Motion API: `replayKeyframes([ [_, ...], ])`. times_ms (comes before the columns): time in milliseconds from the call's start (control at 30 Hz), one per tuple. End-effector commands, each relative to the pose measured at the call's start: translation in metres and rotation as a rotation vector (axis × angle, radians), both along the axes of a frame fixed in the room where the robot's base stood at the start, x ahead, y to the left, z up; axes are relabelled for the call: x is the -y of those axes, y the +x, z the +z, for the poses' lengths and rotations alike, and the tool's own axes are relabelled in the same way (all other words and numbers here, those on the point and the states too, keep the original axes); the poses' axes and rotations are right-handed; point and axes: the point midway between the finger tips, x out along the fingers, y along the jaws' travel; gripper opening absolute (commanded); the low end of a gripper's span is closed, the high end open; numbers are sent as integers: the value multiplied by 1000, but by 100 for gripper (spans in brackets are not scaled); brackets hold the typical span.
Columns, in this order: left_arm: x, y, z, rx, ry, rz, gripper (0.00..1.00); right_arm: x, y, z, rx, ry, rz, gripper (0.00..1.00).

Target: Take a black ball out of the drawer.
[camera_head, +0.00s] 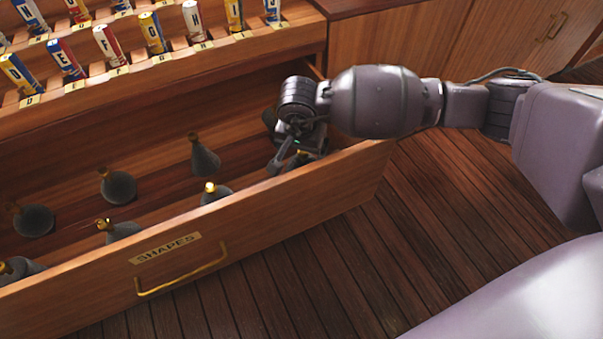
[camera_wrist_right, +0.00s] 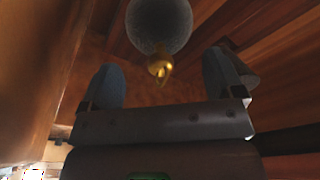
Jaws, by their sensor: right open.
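The drawer (camera_head: 255,211), labelled SHAPES, is pulled open and holds several dark grey shapes with small knobs. Round balls stand in its left part, one at the back (camera_head: 118,188), one further left (camera_head: 34,221) and a gold-knobbed one near the front (camera_head: 122,232). My right gripper (camera_head: 284,160) reaches into the drawer's right end, open and empty. In the right wrist view a dark ball with a gold knob (camera_wrist_right: 158,24) lies just beyond the open fingers (camera_wrist_right: 161,80), apart from them. In the head view my gripper largely hides what is there. My left gripper is out of view.
A dark cone (camera_head: 205,160) and a gold-knobbed shape (camera_head: 215,193) stand left of my right gripper. The drawer's front wall and right end are close to it. Stepped shelves with lettered tubes (camera_head: 107,43) rise behind. Wooden floor (camera_head: 400,220) is clear in front.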

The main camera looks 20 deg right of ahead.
Motion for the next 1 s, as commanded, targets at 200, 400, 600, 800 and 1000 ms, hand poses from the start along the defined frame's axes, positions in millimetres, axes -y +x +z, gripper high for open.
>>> replayKeyframes([
  [200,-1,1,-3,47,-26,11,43,3,2,-36,-11,0,0,87],
  [400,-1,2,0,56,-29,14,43,3,4,-33,-2,1,0,87],
  [600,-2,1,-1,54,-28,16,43,3,4,-33,-3,0,0,65],
  [800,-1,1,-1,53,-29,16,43,3,4,-34,-4,-1,1,35],
  [1000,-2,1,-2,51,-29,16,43,4,3,-36,-6,-1,0,4],
])
